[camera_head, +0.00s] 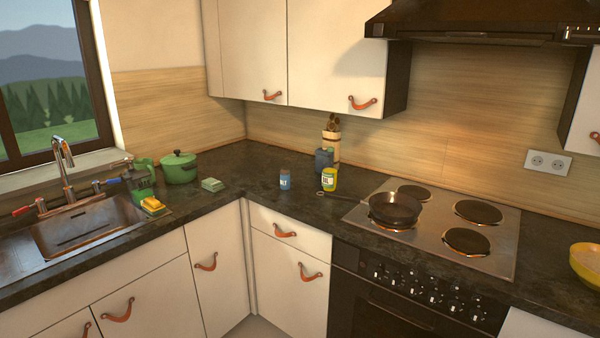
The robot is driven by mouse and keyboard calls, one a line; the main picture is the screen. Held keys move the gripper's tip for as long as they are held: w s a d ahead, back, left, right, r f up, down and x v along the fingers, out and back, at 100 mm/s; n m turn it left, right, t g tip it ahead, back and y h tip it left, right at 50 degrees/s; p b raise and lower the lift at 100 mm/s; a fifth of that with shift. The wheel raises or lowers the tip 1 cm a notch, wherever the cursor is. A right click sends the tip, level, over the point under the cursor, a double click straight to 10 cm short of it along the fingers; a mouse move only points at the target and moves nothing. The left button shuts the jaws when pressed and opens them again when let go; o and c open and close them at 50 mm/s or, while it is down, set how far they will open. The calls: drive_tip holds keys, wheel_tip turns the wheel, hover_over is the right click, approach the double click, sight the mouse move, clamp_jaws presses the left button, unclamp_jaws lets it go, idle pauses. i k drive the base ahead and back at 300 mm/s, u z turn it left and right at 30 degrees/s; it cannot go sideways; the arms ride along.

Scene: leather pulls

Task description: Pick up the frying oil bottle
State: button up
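A small yellow container (329,181) with a white label and a dark top stands upright on the dark countertop, left of the stove. Its lettering is too small to read for sure. Close behind it stands a dark blue canister (323,160). A small blue container (285,179) with light lettering that looks like "SALT" stands to the left. I cannot tell for sure which is the frying oil bottle; the yellow container and the dark canister both could be. My gripper is not in view.
A frying pan (394,208) sits on the stove (432,228), its handle pointing left near the yellow container. A wooden utensil holder (331,145) stands behind. A green pot (179,168) and sink (85,228) are left, a yellow bowl (586,264) far right. Wall cabinets and a range hood (480,22) hang above.

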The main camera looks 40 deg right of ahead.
sight(330, 164)
drive_tip(key=z, duration=0.1)
drive_tip(key=i, duration=1.1)
drive_tip(key=z, duration=0.05)
